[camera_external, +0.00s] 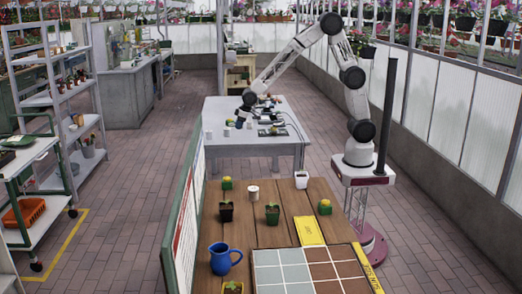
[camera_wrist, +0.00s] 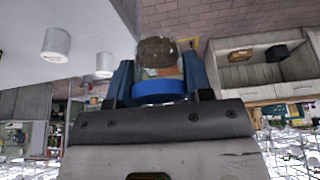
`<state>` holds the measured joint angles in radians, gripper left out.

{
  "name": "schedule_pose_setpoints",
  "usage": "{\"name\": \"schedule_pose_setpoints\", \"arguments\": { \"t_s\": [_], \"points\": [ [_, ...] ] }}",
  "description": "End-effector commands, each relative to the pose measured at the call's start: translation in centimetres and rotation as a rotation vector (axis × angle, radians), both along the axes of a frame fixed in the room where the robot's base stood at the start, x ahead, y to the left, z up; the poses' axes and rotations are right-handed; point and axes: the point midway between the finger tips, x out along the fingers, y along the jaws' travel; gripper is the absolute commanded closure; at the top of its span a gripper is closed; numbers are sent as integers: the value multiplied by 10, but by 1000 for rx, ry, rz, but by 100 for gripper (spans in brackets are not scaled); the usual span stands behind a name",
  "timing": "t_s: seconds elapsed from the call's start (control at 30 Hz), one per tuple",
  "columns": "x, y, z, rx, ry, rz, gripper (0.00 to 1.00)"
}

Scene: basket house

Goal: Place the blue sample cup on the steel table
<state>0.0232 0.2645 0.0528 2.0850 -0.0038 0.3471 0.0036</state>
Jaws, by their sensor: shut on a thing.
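The blue sample cup (camera_wrist: 160,92) is between the fingers of my gripper (camera_wrist: 160,72) in the wrist view. It has a blue band and a clear body with brown, soil-like matter at its end. My gripper is shut on it. In the outside view my gripper (camera_external: 243,116) is low at the left end of the steel table (camera_external: 250,139); the cup is too small there to make out clearly. The table also shows at the left of the wrist view (camera_wrist: 25,70). I cannot tell whether the cup touches the table.
Two white cups (camera_wrist: 56,45) (camera_wrist: 105,65) stand on the table near my gripper. Dark devices (camera_external: 272,131) stand at the table's middle and right. A wooden shelf unit (camera_external: 238,73) stands behind. A wooden table (camera_external: 285,225) with pots is nearer the camera.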

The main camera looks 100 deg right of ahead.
Motion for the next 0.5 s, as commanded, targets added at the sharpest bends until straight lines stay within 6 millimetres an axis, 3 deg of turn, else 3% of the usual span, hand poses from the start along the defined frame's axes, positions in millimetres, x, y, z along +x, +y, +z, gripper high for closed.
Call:
{"name": "schedule_pose_setpoints", "arguments": {
  "t_s": [0.5],
  "points": [
    [-54,-108,3,0,-2,-152,80]
  ]
}}
